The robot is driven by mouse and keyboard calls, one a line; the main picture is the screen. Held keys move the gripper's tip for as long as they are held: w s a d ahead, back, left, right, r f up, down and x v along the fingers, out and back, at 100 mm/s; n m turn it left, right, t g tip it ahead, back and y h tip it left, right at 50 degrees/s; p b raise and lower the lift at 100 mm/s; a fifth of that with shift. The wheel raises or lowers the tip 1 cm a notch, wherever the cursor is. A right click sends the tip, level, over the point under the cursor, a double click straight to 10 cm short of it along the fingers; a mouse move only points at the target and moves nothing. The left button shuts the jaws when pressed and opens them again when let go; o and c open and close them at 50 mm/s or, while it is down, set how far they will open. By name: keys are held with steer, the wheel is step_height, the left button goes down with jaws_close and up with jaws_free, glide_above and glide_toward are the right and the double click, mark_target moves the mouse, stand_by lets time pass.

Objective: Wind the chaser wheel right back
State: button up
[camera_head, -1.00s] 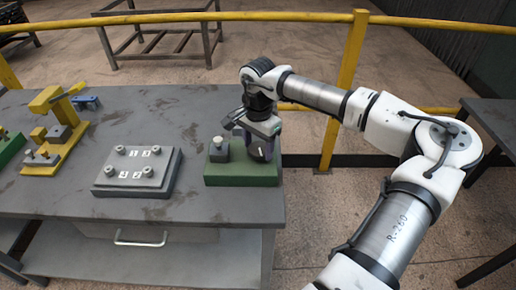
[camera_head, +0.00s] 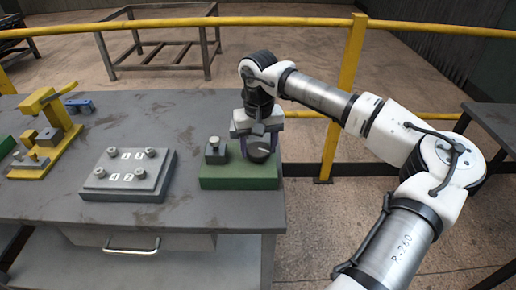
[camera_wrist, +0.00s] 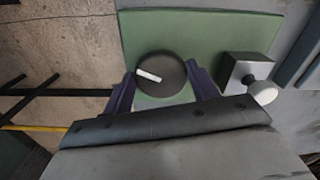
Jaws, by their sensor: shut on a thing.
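The chaser wheel is a dark round disc (camera_wrist: 165,88) with a white mark on its face. It sits on a green base (camera_head: 225,180) at the right end of the table; the base also fills the top of the wrist view (camera_wrist: 215,32). My gripper (camera_head: 260,148) points down over the wheel. In the wrist view its two purple fingers stand on either side of the disc, and my gripper (camera_wrist: 162,90) is shut on it. The white mark points up-left there. A small grey block with a knob (camera_head: 214,150) stands on the base left of the wheel.
A grey plate with several numbered posts (camera_head: 128,174) lies left of the green base. A yellow stand (camera_head: 48,135) and a small blue part (camera_head: 80,104) are farther left. A yellow rail (camera_head: 200,21) runs behind the table. Bare tabletop lies between plate and stand.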

mark_target(259, 150)
steer(key=shift+n+b, duration=0.4)
steer(key=shift+n, duration=1.5)
steer(key=shift+w+r, duration=0.1)
steer(key=o, duration=1)
steer(key=shift+c, duration=0.2)
step_height(259, 150, up, 14)
steer(key=b, duration=0.1)
steer(key=shift+f, duration=0.2)
